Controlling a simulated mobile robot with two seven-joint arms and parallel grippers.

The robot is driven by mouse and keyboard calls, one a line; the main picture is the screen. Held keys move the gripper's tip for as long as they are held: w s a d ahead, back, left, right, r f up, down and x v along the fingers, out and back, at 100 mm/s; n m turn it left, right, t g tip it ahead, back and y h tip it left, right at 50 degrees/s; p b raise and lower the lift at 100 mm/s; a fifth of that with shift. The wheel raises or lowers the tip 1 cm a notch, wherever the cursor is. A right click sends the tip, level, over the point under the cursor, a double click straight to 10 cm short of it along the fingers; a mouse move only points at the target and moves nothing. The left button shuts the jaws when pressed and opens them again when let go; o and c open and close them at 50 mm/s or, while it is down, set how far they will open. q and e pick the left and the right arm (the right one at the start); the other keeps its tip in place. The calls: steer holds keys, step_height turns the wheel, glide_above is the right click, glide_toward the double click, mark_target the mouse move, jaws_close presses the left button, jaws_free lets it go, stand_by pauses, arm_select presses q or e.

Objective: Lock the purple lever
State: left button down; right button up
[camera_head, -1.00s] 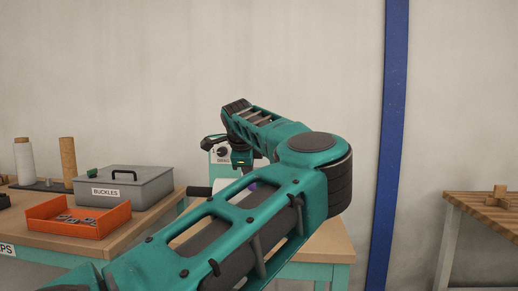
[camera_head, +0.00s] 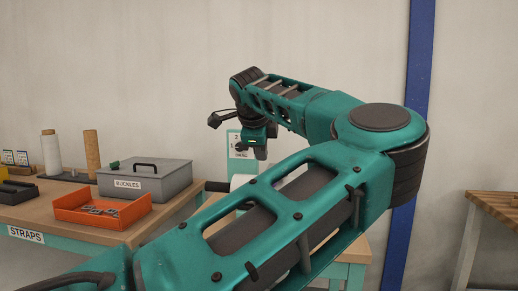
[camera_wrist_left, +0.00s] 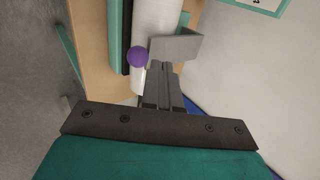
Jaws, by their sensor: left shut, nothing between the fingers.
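The purple lever shows as a round purple knob (camera_wrist_left: 137,56) in the left wrist view, in front of a white roll (camera_wrist_left: 158,18). My left gripper (camera_wrist_left: 161,68) is shut and empty, with its fingertips just right of the knob; I cannot tell whether they touch it. A grey plate (camera_wrist_left: 183,47) stands at the fingertips. In the head view my left gripper (camera_head: 261,152) points down in front of a teal-edged sign, and my own arm hides the knob. My right gripper is in neither current view.
In the head view, a grey BUCKLES box (camera_head: 146,180) and an orange tray (camera_head: 103,210) sit on the left bench. Two spools (camera_head: 92,154) stand behind. A blue post (camera_head: 420,70) rises at the right, and a wooden table (camera_head: 493,205) stands beyond it.

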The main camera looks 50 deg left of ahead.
arm_select(q)
steer(key=shift+s+d+r, duration=0.25)
steer(key=shift+s+d, duration=0.3)
steer(key=shift+s, duration=0.05)
steer(key=shift+s+d+r, duration=0.25)
steer(key=shift+s+d, duration=0.25)
steer(key=shift+s, duration=0.1)
steer(key=shift+a+f, duration=0.1)
